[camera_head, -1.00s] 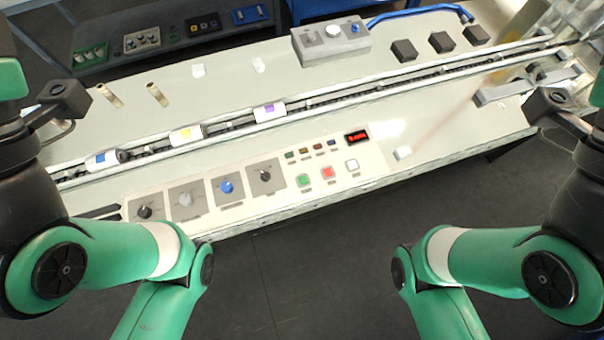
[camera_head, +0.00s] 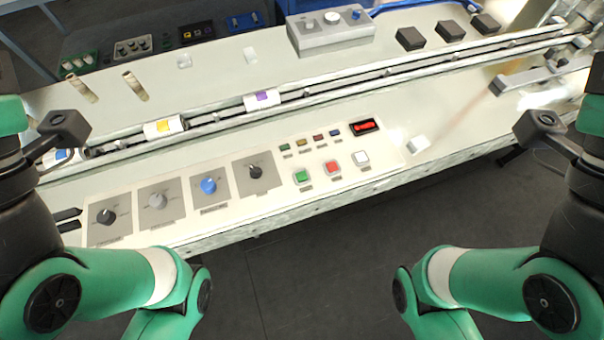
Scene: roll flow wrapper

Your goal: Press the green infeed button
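The green button (camera_head: 301,176) is on the white control panel (camera_head: 230,222), at the left end of a row with a red button (camera_head: 333,167) and a white button (camera_head: 361,158). A smaller dark green button (camera_head: 285,147) is in the row above. The labels are too small to read. Nothing covers these buttons. My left arm is at the left edge and my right arm at the right edge, both well apart from the buttons.
Several knobs, one of them blue (camera_head: 208,186), are left of the buttons. A red display (camera_head: 363,127) is above them. Behind the panel runs a conveyor with wrapped packs (camera_head: 164,127). A grey box (camera_head: 331,33) stands farther back. The space above the buttons is clear.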

